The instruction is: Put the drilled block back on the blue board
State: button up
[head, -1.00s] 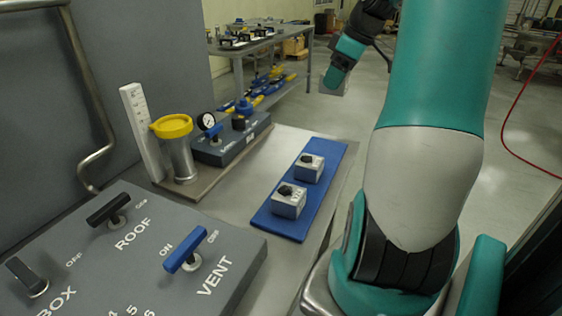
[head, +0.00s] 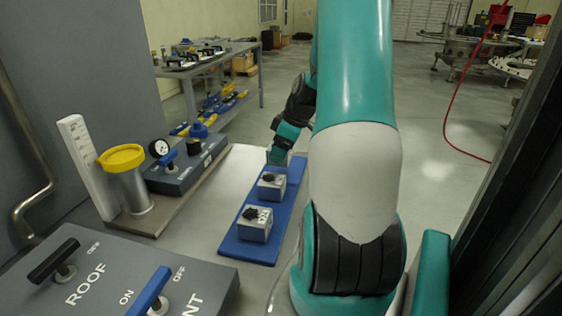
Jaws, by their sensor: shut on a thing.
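The blue board (head: 283,222) lies on the bench left of my arm. Two pale grey blocks with black knobs stand on it, one nearer (head: 254,226) and one in the middle (head: 270,187). My gripper (head: 279,150) is at the far end of the board, beyond the middle block. It is shut on a small grey block (head: 277,157), taken as the drilled block. Its holes are too small to see. Whether it touches the board I cannot tell.
A grey panel (head: 110,290) with ROOF and VENT handles fills the front left. A yellow-rimmed cylinder (head: 130,185), a white scale (head: 85,165) and a grey gauge box (head: 190,170) stand left of the board. A shelf table (head: 215,68) stands behind.

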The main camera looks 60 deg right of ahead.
jog(key=shift+f, duration=2)
jog(key=shift+f, duration=0.2)
jog(key=o, duration=1.3)
